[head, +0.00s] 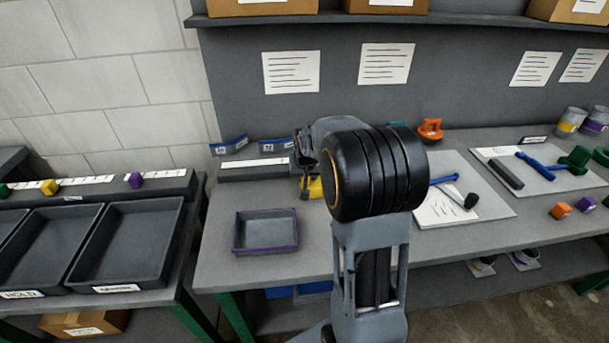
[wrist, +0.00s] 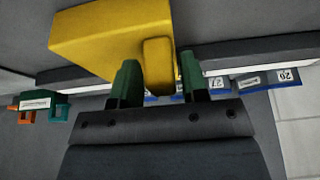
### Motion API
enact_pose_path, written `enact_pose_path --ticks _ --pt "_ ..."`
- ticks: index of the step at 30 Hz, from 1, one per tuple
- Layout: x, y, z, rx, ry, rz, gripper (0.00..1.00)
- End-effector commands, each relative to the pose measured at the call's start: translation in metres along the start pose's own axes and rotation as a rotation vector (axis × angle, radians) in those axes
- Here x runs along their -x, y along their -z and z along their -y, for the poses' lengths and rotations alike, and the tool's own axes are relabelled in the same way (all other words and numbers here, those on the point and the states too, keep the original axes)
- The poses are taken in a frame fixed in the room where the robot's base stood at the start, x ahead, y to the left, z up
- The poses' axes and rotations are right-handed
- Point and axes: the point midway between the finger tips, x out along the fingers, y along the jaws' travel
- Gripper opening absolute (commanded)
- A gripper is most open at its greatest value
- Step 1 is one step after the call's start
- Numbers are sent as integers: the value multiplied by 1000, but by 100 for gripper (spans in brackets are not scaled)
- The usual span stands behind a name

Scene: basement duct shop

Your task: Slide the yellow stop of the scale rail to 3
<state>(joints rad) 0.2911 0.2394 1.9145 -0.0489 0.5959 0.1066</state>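The yellow stop is the large yellow block (wrist: 105,38) at the top of the wrist view; part of it (head: 314,188) shows beside my arm in the head view. Its small upright tab (wrist: 158,66) sits between the two green fingertips of my gripper (wrist: 158,80). The fingers look apart, with a thin gap showing at the right of the tab; firm contact is not visible. The scale rail (head: 254,164) with its white strip runs along the back of the grey bench. Its numbers are not legible, and my arm hides its right part.
A purple-rimmed tray (head: 265,248) stands in front of the rail. Blue labelled bins (head: 229,146) stand behind it. An orange tool (head: 430,128) is to the right. The left bench has another rail with a yellow block (head: 49,187) and a purple block (head: 136,180), above dark trays (head: 125,285).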

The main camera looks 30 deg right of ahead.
Motion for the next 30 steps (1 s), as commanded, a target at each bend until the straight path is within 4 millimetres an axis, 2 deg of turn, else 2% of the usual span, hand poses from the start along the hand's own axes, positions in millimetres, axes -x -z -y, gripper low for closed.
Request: enact_pose_path --ticks 3,10,14,30 --pt "0 0 1 2 1 0 51" --pt "1 0 2 3 1 0 51" --pt "10 0 2 3 1 -1 51" --pt "111 0 1 2 1 -4 51"
